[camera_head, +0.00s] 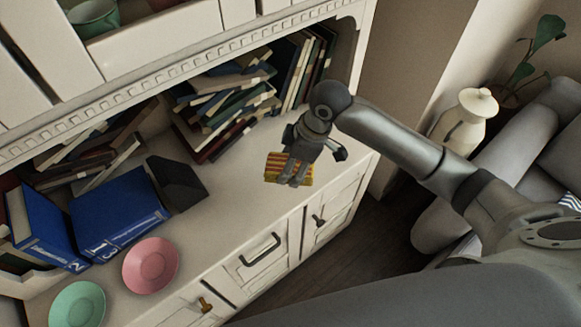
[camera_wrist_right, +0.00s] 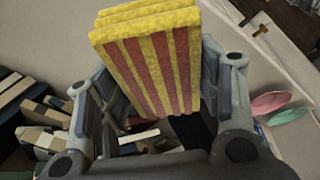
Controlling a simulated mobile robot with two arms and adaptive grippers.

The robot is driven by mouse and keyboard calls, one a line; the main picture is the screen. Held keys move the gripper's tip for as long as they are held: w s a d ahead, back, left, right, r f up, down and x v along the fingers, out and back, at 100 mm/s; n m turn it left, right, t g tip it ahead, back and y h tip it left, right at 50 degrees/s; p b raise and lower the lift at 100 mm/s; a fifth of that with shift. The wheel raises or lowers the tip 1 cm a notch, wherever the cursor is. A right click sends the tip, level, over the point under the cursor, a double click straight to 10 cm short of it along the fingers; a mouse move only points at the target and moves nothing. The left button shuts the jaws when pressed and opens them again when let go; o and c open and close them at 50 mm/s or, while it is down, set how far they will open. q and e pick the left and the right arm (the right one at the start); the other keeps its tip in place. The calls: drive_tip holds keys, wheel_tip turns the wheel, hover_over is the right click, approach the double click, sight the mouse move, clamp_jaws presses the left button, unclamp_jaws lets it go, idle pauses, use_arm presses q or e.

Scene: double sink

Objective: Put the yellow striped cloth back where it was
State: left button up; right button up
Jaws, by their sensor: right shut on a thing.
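The yellow cloth with red stripes (camera_head: 276,166) is a folded, layered block at the right part of the white cabinet's counter. My right gripper (camera_head: 297,172) reaches down over it. In the right wrist view the cloth (camera_wrist_right: 155,60) stands between the two fingers of the right gripper (camera_wrist_right: 160,95), which are shut on it. I cannot tell whether the cloth touches the counter or is held just above it. My left gripper is not in view.
The white cabinet counter (camera_head: 228,205) has free room left of the cloth. Stacked books (camera_head: 225,105) lean behind it. Blue binders (camera_head: 118,210), a black box (camera_head: 176,183), a pink plate (camera_head: 150,265) and a green plate (camera_head: 77,305) stand at the left. A white vase (camera_head: 463,120) is at the right.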

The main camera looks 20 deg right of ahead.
drive_tip(key=w+f, duration=0.1)
drive_tip(key=f, duration=0.1)
drive_tip(key=w+f, duration=0.1)
drive_tip(key=f, duration=0.1)
drive_tip(key=w+d+f, duration=0.1)
drive_tip(key=w, duration=0.1)
drive_tip(key=shift+w+f+p, duration=0.1)
drive_tip(key=shift+f+p, duration=0.2)
drive_tip(key=shift+f, duration=0.1)
drive_tip(key=shift+f+p, duration=0.4)
drive_tip(key=shift+f, duration=1)
drive_tip(key=shift+f, duration=0.15)
drive_tip(key=o, duration=0.9)
drive_tip(key=b+v, duration=0.1)
drive_tip(key=v, duration=1.1)
drive_tip(key=shift+d, duration=0.1)
